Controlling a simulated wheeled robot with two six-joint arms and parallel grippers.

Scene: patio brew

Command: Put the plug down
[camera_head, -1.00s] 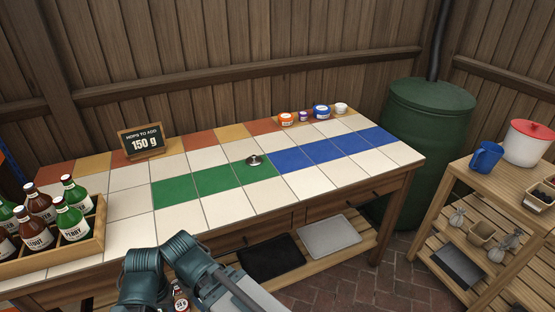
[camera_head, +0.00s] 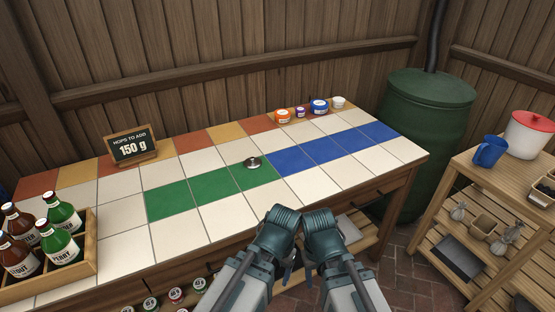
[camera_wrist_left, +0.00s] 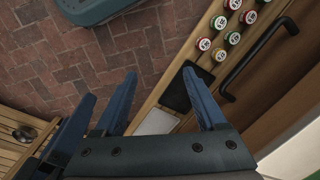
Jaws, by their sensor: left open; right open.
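A small round metal piece (camera_head: 252,163), which looks like the plug, lies on the right end of the green tile strip (camera_head: 209,187) on the tiled table (camera_head: 180,240). Nothing touches it. My right gripper (camera_head: 311,270) is open and empty, low in front of the table's front edge. My left gripper is beside it, to its left, also in front of the edge. The left wrist view shows the left gripper's spread fingers (camera_wrist_left: 160,78) with nothing between them, above the brick floor and low shelf.
Bottles in a wooden crate (camera_head: 90,258) stand at the left. A sign (camera_head: 132,148) reading 150 g and several small tubs (camera_head: 319,107) stand along the back. A green barrel (camera_head: 428,140) and a wooden side stand (camera_head: 490,185) are right. Tiles around the plug are clear.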

